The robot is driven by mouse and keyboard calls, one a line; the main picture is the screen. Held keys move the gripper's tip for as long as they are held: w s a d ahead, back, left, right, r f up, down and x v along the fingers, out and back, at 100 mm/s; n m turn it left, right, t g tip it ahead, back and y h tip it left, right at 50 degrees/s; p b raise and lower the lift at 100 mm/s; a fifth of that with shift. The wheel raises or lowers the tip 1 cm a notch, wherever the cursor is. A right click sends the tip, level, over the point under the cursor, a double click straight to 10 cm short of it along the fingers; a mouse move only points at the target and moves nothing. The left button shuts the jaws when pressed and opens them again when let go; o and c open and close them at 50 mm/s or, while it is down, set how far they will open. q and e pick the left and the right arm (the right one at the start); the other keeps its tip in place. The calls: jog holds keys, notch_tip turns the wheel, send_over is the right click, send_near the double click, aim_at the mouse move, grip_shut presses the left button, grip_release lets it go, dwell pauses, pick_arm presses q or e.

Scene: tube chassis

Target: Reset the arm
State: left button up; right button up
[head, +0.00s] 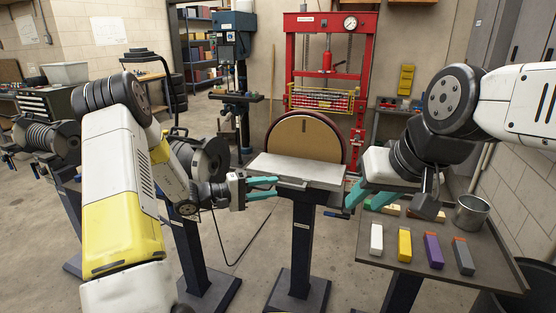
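My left arm (122,190), white and yellow, comes in from the left and bends at the elbow. My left gripper (264,188) has two teal fingers that stand slightly apart. It is open and empty, just left of the grey work table of the disc machine (300,172). My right arm (510,95) comes in from the right. My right gripper (368,197) points down and left, with its teal fingers spread and nothing visible between them. It is open beside the tray's back left corner, partly hidden by its own wrist.
A dark tray stand (420,268) at right holds a white block (376,239), a yellow block (404,244), a purple block (433,250), a grey block (463,256) and a metal cup (471,212). A red press (330,65) stands behind. A dark pedestal (301,250) carries the disc machine.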

pick_arm(q)
jog(key=s+d+r+m+g+y, duration=0.1)
jog(key=s+r+m+g+y, duration=0.3)
jog(key=s, duration=0.5)
jog(key=s+d+r+m+g+y, duration=0.1)
jog(key=s+r+g+y, duration=0.1)
jog(key=s+r, duration=0.6)
jog(key=s+a+r+t+y, duration=0.2)
jog(key=s+a+y, duration=0.1)
jog(key=s+a, duration=0.2)
jog(key=s+a+r+t+y, duration=0.2)
jog(key=s+a+t+y, duration=0.1)
jog(key=s, duration=0.4)
jog(key=shift+s+a+r+y, duration=0.25)
jog(key=shift+a+y, duration=0.55)
jog(key=shift+a, duration=0.4)
jog(key=shift+w, duration=0.1)
